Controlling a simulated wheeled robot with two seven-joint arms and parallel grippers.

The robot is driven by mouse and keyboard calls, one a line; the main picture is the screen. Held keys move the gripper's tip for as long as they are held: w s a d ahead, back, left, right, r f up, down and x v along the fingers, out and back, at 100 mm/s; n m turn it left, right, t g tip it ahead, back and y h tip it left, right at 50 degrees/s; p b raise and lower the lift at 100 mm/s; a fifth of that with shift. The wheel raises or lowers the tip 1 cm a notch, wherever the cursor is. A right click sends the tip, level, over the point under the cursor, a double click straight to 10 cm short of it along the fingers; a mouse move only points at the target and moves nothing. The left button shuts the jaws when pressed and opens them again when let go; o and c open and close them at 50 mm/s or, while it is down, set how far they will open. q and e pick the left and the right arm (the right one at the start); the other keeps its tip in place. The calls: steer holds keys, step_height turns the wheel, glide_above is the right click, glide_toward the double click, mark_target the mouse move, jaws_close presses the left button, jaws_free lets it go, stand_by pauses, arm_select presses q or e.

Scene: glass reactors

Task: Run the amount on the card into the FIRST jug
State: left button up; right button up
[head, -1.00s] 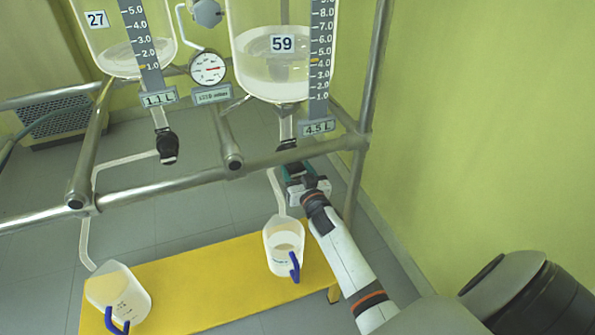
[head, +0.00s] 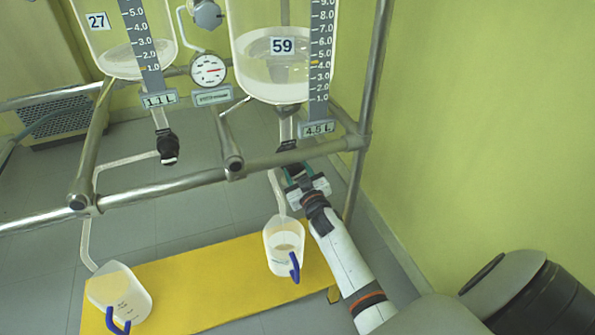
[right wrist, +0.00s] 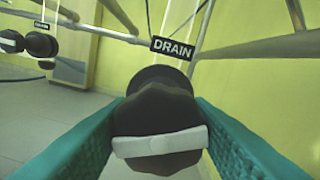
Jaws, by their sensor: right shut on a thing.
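My right gripper (head: 303,184) is at the drain under the right glass vessel (head: 250,58) numbered 59. In the right wrist view its teal fingers (right wrist: 158,140) are shut on a dark drain valve knob (right wrist: 160,105) with a pale bar lying across it. A DRAIN sign (right wrist: 172,47) stands behind. A clear jug with a blue handle (head: 283,255) stands below, under the outlet tube, with some liquid in it. A second such jug (head: 120,297) stands under the left vessel's tube. No card is legible as such. My left gripper is not in view.
The left vessel (head: 122,58), numbered 27, has its own black valve (head: 168,148) and a 1.1 L readout (head: 160,99). Steel rails (head: 180,187) cross in front of the vessels. Both jugs are on a yellow bench (head: 205,280). A green wall is at the right.

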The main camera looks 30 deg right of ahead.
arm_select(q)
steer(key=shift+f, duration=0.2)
arm_select(e)
steer(key=shift+n, duration=0.8)
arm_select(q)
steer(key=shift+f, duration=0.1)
arm_select(e)
steer(key=o, duration=1)
steer(key=shift+s+a, duration=0.1)
steer(key=shift+s, duration=0.1)
arm_select(q)
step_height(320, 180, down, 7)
steer(key=p, duration=0.2)
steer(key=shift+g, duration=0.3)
arm_select(e)
steer(key=v, duration=1.1)
steer(key=shift+s, duration=0.3)
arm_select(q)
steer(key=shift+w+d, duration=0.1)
